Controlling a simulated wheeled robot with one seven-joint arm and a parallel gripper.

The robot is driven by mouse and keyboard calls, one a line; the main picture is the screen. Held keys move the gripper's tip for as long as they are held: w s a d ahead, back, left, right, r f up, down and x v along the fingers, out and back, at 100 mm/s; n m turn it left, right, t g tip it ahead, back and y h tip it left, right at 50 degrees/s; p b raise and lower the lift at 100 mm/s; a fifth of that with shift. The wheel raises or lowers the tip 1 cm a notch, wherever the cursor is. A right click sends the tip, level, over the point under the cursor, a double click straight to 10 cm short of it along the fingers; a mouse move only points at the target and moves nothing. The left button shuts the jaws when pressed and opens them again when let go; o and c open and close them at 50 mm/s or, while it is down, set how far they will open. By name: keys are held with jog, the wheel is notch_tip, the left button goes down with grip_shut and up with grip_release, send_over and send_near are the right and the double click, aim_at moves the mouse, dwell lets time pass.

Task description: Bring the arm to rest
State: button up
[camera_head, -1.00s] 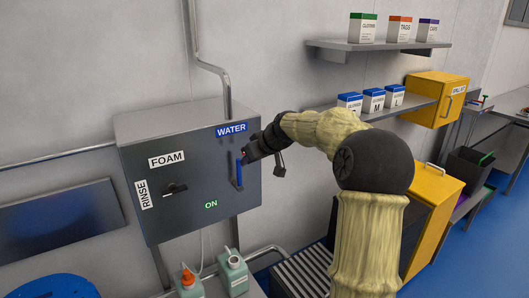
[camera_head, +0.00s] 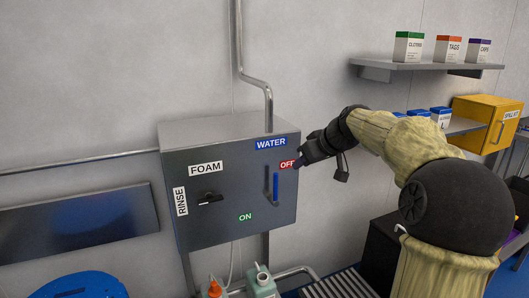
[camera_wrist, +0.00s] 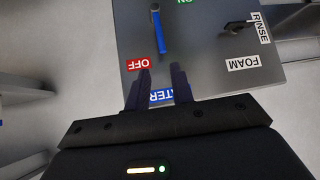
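My gripper (camera_head: 300,160) is in front of the right edge of a grey control box (camera_head: 225,185), near the red OFF label (camera_head: 287,164). In the wrist view my gripper (camera_wrist: 160,85) has its two dark fingers apart with nothing between them. The blue lever handle (camera_head: 276,184) on the box stands upright, below the WATER label (camera_head: 271,143). In the wrist view the blue lever handle (camera_wrist: 161,34) lies beyond the fingertips, clear of them. My arm is stretched out and bent at the elbow at right.
A shelf (camera_head: 420,66) with small boxes is on the wall above my arm, and a yellow cabinet (camera_head: 475,120) is at right. Bottles (camera_head: 262,284) stand below the control box. A pipe (camera_head: 262,85) runs up the wall from it. The wall at upper left is bare.

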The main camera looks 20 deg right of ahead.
jog(key=s+a+f+m+g+h, duration=0.1)
jog(key=s+a+f+g, duration=0.1)
jog(key=s+a+f, duration=0.4)
jog(key=s+a+f+m+g+h, duration=0.1)
jog(key=s+a+f, duration=0.25)
jog(key=f, duration=0.55)
jog(key=s+a+f+m+g, duration=0.1)
jog(key=s+a+f, duration=0.1)
jog(key=s+f, duration=0.3)
jog(key=s+a+f+g+h, duration=0.1)
jog(key=s+f, duration=0.4)
jog(key=s, duration=0.6)
jog(key=shift+s+a+f+m+g, duration=0.3)
jog(key=shift+a+m+g, duration=0.1)
jog(key=shift+a, duration=0.2)
jog(key=shift+w, duration=0.1)
